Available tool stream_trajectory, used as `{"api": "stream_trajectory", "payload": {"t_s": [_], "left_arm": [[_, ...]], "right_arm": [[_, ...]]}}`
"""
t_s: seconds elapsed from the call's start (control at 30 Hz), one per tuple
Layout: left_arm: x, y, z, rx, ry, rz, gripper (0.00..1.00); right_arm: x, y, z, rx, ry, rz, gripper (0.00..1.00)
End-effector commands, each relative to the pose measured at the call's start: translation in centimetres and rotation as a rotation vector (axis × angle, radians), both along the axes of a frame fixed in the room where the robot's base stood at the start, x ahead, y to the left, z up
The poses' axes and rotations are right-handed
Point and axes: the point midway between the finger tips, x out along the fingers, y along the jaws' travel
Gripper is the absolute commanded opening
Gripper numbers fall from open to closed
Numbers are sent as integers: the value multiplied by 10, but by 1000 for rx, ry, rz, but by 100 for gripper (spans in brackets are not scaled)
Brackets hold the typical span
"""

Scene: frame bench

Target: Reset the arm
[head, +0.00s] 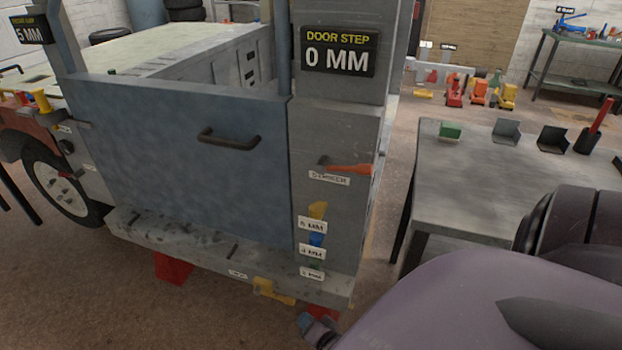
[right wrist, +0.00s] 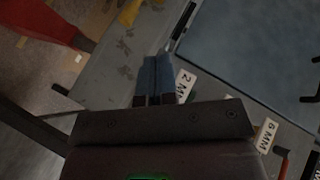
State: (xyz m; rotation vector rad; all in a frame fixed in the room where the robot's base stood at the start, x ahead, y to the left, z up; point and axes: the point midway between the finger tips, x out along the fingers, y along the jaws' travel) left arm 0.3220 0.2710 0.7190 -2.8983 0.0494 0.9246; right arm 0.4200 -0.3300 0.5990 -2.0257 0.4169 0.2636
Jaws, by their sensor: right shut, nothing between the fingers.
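My right arm comes in from the lower right in the head view. My right gripper (head: 318,330) is low at the bottom edge there, in front of the vehicle's sill and mostly hidden behind my own arm. In the right wrist view its blue fingertips (right wrist: 156,78) are together with nothing between them, beside a 2 MM label (right wrist: 185,86) and over the grey sill (right wrist: 115,50). I cannot tell whether they touch the frame. My left gripper is not in view.
The blue door (head: 190,165) sits in the grey vehicle frame under a DOOR STEP 0 MM sign (head: 338,50). An orange-handled striker tool (head: 348,169) and coloured shims (head: 316,211) are on the post. A grey table (head: 465,180) with small bins stands right. Red supports (head: 172,268) are below the sill.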

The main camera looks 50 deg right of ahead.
Motion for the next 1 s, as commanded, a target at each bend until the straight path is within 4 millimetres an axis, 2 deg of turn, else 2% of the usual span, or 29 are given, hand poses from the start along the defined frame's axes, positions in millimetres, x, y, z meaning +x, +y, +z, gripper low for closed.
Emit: {"api": "stream_trajectory", "payload": {"t_s": [0.4, 0.57, 0.63, 0.73, 0.83, 1.0], "left_arm": [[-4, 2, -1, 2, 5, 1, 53], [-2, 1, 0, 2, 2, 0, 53], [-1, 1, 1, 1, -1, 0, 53], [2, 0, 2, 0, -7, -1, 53], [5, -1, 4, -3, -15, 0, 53], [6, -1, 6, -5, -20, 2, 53]], "right_arm": [[0, 1, 1, -15, 4, 6, 0], [-1, 0, -4, -144, 68, 57, 0], [2, 0, 1, -240, 107, 98, 0], [15, 5, 19, -395, 146, 181, 0], [18, 11, 41, -559, 185, 275, 0], [3, 26, 85, -839, 245, 466, 0]]}}
